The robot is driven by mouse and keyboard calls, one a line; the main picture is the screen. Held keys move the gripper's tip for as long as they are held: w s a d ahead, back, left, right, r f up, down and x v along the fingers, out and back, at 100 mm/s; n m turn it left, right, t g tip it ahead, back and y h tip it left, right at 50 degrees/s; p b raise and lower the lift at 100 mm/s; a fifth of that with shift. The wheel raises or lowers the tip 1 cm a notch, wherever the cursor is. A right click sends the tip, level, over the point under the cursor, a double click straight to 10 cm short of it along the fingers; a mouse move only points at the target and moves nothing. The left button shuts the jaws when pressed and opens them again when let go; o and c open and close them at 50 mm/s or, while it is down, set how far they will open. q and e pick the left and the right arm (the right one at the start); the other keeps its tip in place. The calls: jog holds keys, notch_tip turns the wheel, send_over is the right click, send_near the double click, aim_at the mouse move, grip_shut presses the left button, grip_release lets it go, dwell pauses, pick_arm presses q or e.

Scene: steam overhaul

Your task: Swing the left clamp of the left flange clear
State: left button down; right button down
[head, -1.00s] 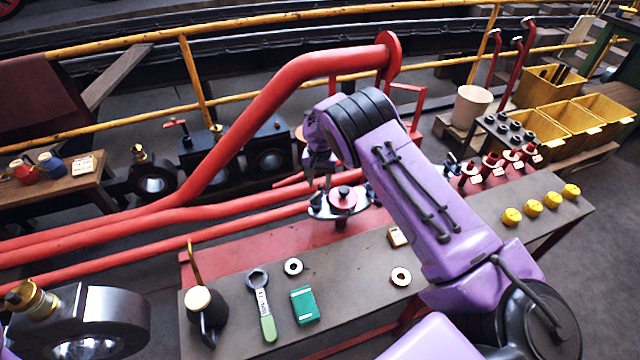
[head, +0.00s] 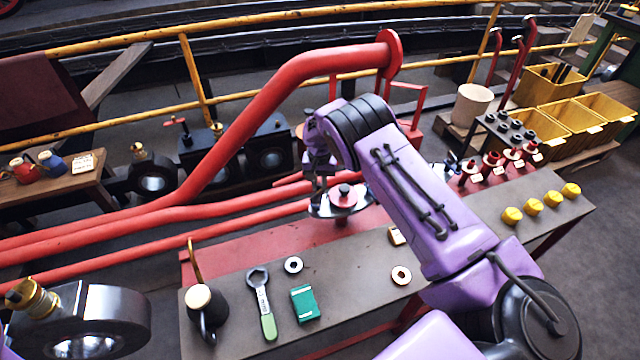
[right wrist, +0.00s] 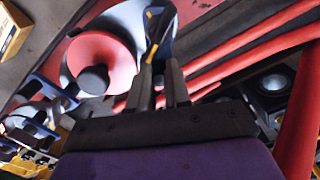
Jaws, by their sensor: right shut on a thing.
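The left flange (head: 343,198) is a red disc with a black knob, standing over the red bench plate, with pale blue-grey metal around it. In the right wrist view the red disc (right wrist: 103,60) and its black knob (right wrist: 93,80) show at upper left. My right gripper (head: 321,187) is at the left side of this flange. It is shut on the left clamp (right wrist: 158,32), whose dark, yellow-edged part stands between the fingertips in the right wrist view. The fingers hide part of the clamp. My left gripper is not in view.
Red pipes (head: 230,207) run close behind and left of the flange. The bench (head: 350,275) carries a spanner (head: 262,305), a green box (head: 304,304), an oil can (head: 203,305) and rings. Red-and-black valve parts (head: 492,160) and yellow caps (head: 533,207) stand to the right.

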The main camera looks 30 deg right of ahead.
jog(key=shift+w+a+n+b, duration=0.25)
jog(key=shift+a+n, duration=0.1)
jog(key=shift+n, duration=0.75)
jog(key=shift+w+a+n+b, duration=0.2)
jog(key=shift+a+n, duration=0.15)
jog(key=shift+n, duration=0.75)
jog(key=shift+w+a+n+b, duration=0.25)
jog(key=shift+a+n, duration=0.1)
jog(key=shift+n, duration=0.75)
jog(key=c, duration=1.1)
grip_release()
jog(key=shift+a, duration=0.1)
jog(key=shift+r, duration=0.1)
notch_tip(320, 180, up, 10)
jog(key=shift+r+b, duration=0.2)
jog(key=shift+b, duration=0.2)
